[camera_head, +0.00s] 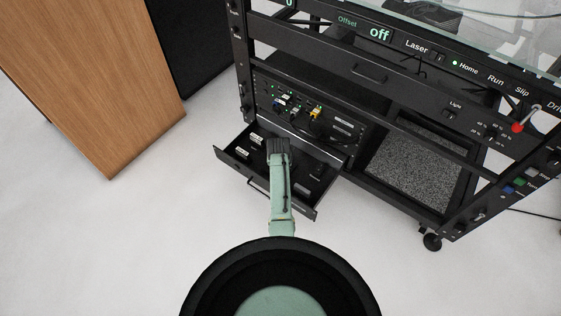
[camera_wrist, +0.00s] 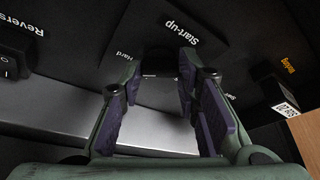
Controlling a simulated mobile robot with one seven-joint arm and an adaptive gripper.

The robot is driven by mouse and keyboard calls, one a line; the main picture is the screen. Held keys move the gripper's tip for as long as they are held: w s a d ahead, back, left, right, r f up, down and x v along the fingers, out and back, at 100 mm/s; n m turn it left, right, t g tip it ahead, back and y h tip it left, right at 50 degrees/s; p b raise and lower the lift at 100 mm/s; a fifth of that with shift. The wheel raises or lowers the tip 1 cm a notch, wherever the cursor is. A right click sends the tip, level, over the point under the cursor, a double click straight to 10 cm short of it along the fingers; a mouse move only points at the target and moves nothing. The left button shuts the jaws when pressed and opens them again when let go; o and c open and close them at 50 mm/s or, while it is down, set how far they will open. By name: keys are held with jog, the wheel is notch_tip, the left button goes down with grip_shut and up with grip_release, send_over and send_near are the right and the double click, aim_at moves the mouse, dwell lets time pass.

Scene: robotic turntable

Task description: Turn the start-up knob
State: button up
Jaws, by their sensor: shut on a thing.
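The start-up knob (camera_wrist: 159,60) is a small black knob on a dark panel, under the white "Start-up" label (camera_wrist: 182,32) in the wrist view. A "Hard" label (camera_wrist: 124,57) is beside it on the left. My gripper (camera_wrist: 160,76) has its purple-padded fingers on both sides of the knob and is shut on it. In the head view my gripper (camera_head: 278,146) reaches down over the open drawer (camera_head: 257,184) of the black rack. There the arm and gripper hide the knob.
The rack frame (camera_head: 244,75) rises behind the drawer. A wooden cabinet (camera_head: 100,80) stands left. White floor is free in front.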

jog(key=shift+m, duration=0.5)
jog(key=o, duration=1.2)
jog(key=shift+c, duration=0.2)
jog(key=v, duration=0.7)
jog(key=shift+r, duration=0.25)
jog(key=shift+a, duration=0.1)
